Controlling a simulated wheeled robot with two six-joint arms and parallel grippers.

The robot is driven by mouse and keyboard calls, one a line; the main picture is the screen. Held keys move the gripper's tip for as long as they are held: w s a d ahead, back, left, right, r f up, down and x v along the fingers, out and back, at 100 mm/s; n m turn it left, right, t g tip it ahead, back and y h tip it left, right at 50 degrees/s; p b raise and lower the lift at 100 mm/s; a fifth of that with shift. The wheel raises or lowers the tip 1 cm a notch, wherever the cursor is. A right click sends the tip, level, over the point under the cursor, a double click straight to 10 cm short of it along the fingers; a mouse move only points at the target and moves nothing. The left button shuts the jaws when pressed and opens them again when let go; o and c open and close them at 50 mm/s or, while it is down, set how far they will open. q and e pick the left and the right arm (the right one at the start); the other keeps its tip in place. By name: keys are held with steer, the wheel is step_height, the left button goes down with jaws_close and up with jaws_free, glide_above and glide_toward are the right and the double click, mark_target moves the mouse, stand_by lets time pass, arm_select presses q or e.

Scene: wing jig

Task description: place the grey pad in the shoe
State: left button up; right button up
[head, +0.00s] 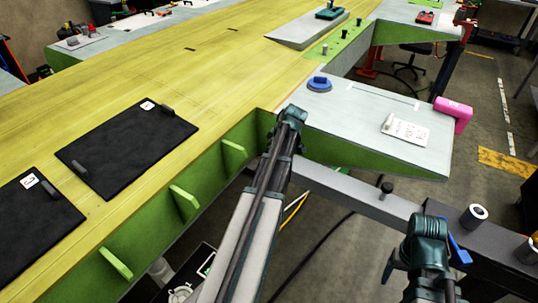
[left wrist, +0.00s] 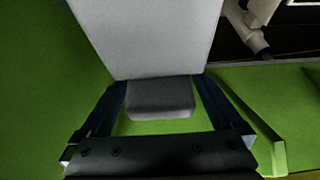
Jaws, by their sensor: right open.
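In the left wrist view, a small dark-grey block, which I take as the grey pad (left wrist: 160,98), sits between the fingertips of my left gripper (left wrist: 160,92). The fingers meet its two sides. A lighter grey panel (left wrist: 150,40) lies just beyond it, against a green surface (left wrist: 45,80). I cannot tell whether block and panel are joined. In the head view my left arm reaches up the middle and its gripper is hidden. My right gripper (head: 426,255) is open at the lower right; its fingertips are hard to make out. I cannot make out the shoe for certain.
Two black mats (head: 125,150) with small grey blocks lie on the yellow-green wing skin (head: 180,70). Green ribs (head: 185,200) stick out along its near side. A grey table (head: 350,120) holds a blue round part (head: 319,83), a white card and a pink box (head: 453,114).

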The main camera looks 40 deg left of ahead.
arm_select(q)
steer(key=shift+r, duration=0.2)
steer(key=shift+d+r+p, duration=0.2)
steer(key=shift+r+p, duration=0.35)
steer(key=shift+p, duration=0.15)
steer(key=p+v, duration=1)
steer(key=v, duration=0.1)
steer(key=shift+f, duration=0.1)
steer(key=shift+f, duration=0.15)
steer(key=shift+a+f+b, duration=0.25)
steer(key=shift+f+b, duration=0.3)
steer(key=shift+b, duration=0.25)
steer(key=b+x, duration=1)
steer(key=x, duration=0.1)
steer(key=shift+r, duration=0.1)
steer(key=shift+r, duration=0.1)
